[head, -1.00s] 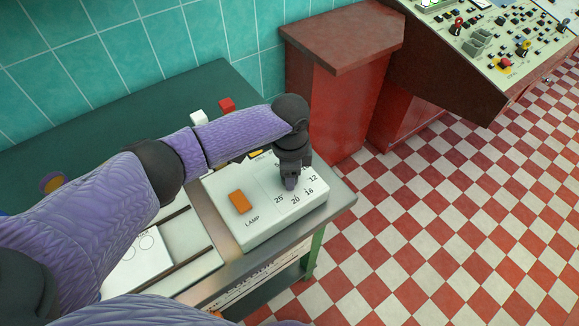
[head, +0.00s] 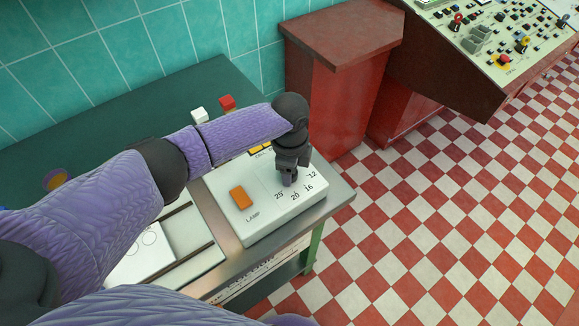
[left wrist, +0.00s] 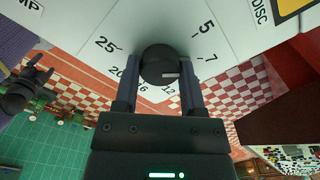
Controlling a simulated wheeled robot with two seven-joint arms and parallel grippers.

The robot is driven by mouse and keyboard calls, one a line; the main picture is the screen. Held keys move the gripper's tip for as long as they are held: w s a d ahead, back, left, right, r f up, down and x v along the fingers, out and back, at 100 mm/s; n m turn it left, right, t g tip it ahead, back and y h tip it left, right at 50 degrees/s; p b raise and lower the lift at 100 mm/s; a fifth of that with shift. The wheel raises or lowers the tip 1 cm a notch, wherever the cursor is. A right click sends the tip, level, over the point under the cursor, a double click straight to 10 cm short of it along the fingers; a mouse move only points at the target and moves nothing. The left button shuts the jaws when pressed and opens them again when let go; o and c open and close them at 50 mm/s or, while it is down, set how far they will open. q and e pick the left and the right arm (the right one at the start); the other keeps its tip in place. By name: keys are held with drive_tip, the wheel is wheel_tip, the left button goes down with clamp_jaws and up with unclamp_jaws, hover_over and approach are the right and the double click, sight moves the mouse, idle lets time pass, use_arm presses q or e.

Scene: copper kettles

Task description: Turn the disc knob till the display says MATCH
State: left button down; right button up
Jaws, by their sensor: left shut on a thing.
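The disc knob (left wrist: 159,64) is a round black knob on a white panel, seen in the left wrist view. A short pale mark on it points right, towards the side of the dial near 12 and 7. My left gripper (left wrist: 160,80) points down over the panel, its two fingers shut on opposite sides of the knob. In the head view my left gripper (head: 289,182) hides the knob. Numbers such as 25, 20, 16 and 12 ring it. I cannot read any display or the word MATCH. My right gripper (left wrist: 42,66) looks open and empty, away from the panel.
The white box (head: 262,222) carries an orange lamp button (head: 240,197) and stands at the bench's right end. White (head: 199,115) and red (head: 227,103) blocks lie behind it. A red cabinet (head: 335,100) stands beyond. Checkered floor lies open on the right.

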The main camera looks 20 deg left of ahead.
use_arm(q)
drive_tip(key=shift+c, duration=0.8)
unclamp_jaws()
drive_tip(key=shift+r, duration=0.1)
wheel_tip(320, 180, up, 10)
drive_tip(key=p, duration=0.3)
